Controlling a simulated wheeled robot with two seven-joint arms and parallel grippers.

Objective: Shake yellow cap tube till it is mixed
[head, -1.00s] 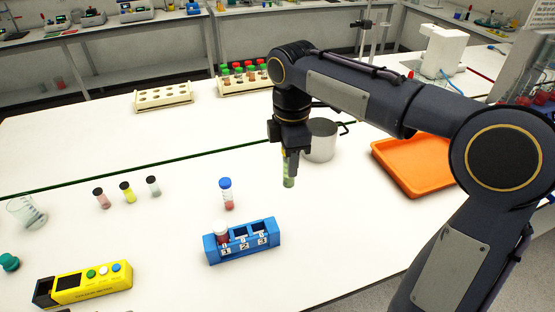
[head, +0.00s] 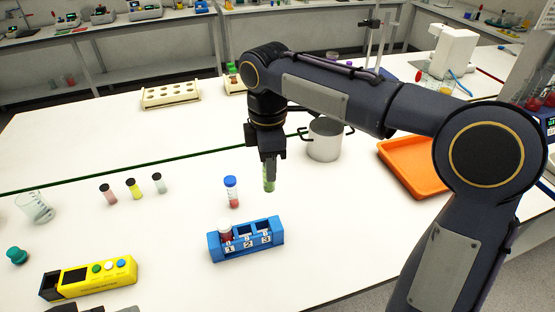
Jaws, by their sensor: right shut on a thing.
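My right gripper (head: 269,160) is shut on a tube with green contents (head: 269,182) and holds it upright above the white table. The top of this tube is hidden between the fingers, so its cap cannot be seen now. A blue-capped tube (head: 231,192) with red contents stands just left of it, apart from it. A blue rack (head: 247,252) with slots marked 1, 2 and 3 is in front; a white-capped tube with red contents (head: 225,230) sits in slot 1.
A steel pot (head: 324,142) stands right behind the gripper, and an orange tray (head: 412,170) is farther right. Three small vials (head: 134,189), a beaker (head: 36,208) and a yellow device with buttons (head: 88,279) are at left. A cream rack (head: 170,96) is at the back.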

